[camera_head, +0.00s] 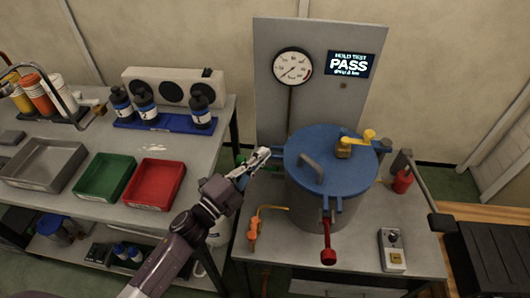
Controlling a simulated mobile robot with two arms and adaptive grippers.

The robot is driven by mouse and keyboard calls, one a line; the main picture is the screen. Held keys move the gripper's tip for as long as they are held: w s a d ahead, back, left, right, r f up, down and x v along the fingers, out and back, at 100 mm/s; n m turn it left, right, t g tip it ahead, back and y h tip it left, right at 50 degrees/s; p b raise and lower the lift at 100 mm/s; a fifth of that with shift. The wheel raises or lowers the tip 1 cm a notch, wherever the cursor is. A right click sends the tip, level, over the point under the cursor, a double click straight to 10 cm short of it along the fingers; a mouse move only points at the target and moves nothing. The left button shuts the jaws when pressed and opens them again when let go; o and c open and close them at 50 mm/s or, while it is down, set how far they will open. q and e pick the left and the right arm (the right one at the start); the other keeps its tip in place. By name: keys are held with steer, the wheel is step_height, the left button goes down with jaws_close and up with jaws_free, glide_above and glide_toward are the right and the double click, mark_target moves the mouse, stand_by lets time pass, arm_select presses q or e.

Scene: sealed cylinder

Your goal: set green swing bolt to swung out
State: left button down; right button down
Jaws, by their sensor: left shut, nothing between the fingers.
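A grey cylinder (305,203) with a blue lid (335,175) stands on the right bench. Part of a green piece, apparently the green swing bolt (241,159), shows at the lid's left side, just behind my left gripper (266,154). The gripper covers much of it, so its exact position and any contact cannot be told. My left gripper is shut and empty, its tips close to the lid's left edge. A red swing bolt (327,247) hangs down at the cylinder's front. A yellow handle piece (355,143) sits on the lid's back right. My right gripper is not in view.
A gauge (292,66) and a display reading PASS (351,64) are on the panel behind. An orange valve handle (254,228) is at the bench's left. A long grey lever (422,184) rises at the right. Green (90,195) and red trays (134,200) lie left.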

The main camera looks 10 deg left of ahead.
arm_select(q)
steer(key=v, duration=0.6)
stand_by(0.5)
